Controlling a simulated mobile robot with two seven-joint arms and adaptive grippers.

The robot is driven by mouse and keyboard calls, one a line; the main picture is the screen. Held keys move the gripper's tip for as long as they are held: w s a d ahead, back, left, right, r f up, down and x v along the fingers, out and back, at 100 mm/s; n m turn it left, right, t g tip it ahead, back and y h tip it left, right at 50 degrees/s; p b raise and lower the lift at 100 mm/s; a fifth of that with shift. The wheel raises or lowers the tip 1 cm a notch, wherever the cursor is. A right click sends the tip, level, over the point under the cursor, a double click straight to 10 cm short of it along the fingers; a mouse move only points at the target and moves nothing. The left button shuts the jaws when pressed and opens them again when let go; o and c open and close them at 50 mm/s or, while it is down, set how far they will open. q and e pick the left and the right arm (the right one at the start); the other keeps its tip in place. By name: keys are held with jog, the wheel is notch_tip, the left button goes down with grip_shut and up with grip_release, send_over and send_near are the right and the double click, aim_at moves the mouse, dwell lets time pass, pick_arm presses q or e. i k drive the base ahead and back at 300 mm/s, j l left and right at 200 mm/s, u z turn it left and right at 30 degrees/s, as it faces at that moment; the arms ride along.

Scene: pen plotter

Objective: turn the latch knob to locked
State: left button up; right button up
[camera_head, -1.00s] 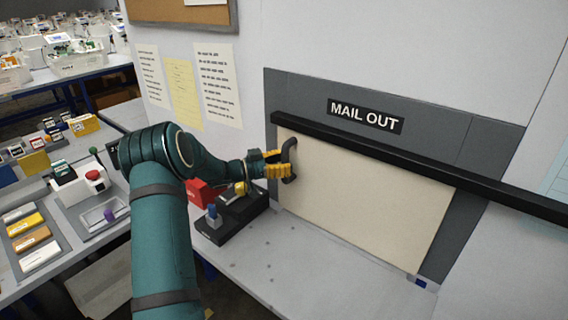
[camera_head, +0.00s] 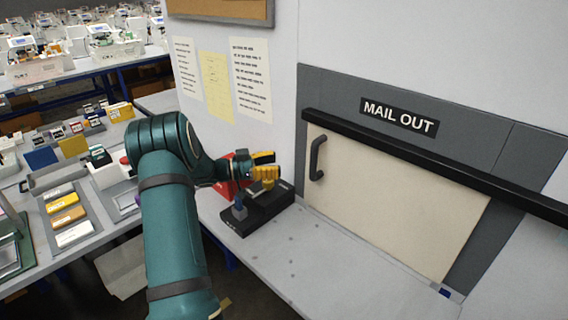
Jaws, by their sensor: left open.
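My left gripper (camera_head: 276,165) has yellow fingers and is open and empty. It is left of the dark pull handle (camera_head: 318,158), with a gap between them. The handle is on the left side of the cream sliding panel (camera_head: 395,205) under the MAIL OUT sign (camera_head: 399,116). No part is clearly marked as the latch knob. A small blue piece (camera_head: 445,292) is at the panel's lower right corner, too small to make out. My right gripper is not in view.
A black block (camera_head: 262,212) with a blue-grey peg (camera_head: 239,208) and a red box (camera_head: 240,166) stand below my left gripper. A black rail (camera_head: 430,163) crosses the panel's top. The grey counter (camera_head: 300,262) in front is mostly clear. Trays and stationery fill the left tables.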

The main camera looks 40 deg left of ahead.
aim_at(267, 185)
jog(key=k, duration=1)
